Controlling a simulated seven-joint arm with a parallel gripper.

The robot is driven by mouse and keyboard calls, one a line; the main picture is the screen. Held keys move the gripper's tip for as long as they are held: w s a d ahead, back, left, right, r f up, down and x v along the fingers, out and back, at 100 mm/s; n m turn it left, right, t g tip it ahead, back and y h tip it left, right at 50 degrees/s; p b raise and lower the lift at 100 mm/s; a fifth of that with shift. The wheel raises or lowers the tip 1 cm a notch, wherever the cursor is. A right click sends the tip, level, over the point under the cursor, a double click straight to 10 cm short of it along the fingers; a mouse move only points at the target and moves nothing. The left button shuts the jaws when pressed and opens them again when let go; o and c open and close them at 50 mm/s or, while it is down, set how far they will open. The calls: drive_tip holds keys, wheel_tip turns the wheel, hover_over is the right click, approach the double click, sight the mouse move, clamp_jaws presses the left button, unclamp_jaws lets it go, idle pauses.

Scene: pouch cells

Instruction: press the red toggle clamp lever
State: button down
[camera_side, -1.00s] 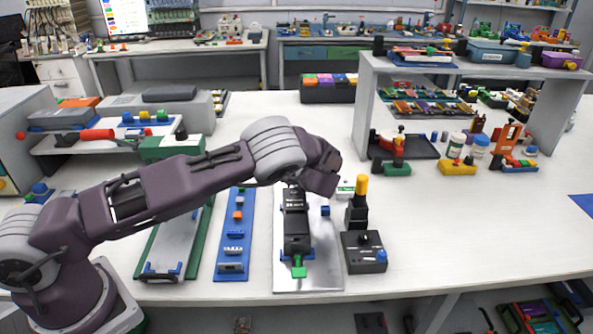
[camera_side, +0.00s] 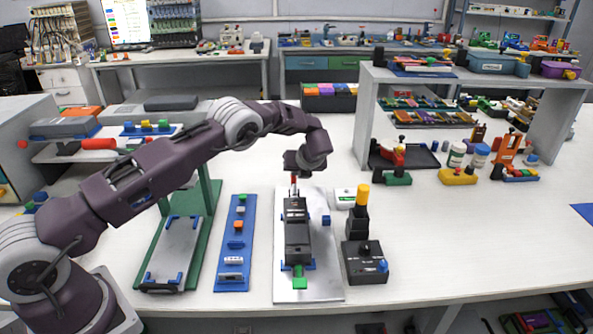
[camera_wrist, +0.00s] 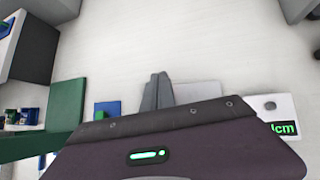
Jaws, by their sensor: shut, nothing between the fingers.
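In the side view a slim red upright piece (camera_side: 294,181), which looks like the toggle clamp lever, stands at the far end of a black fixture (camera_side: 297,230). The fixture lies on a pale metal plate (camera_side: 323,279) with a green piece (camera_side: 299,283) at its near end. My gripper (camera_wrist: 157,92) is shut and empty. In the side view its dark wrist is just above the red piece; I cannot tell whether they touch. In the wrist view the grey fingers are in front of the plate's pale surface (camera_wrist: 197,91), and the red lever is hidden.
A blue strip (camera_side: 235,262) and a green-framed tray (camera_side: 174,250) lie left. Open table lies behind.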

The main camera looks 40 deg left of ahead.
drive_tip(key=shift+w+a+f, duration=0.35)
drive_tip(key=shift+f, duration=0.4)
idle(0.3)
wheel_tip(320, 180, up, 14)
drive_tip(key=w+d, duration=0.2)
drive_tip(key=shift+r, duration=0.1)
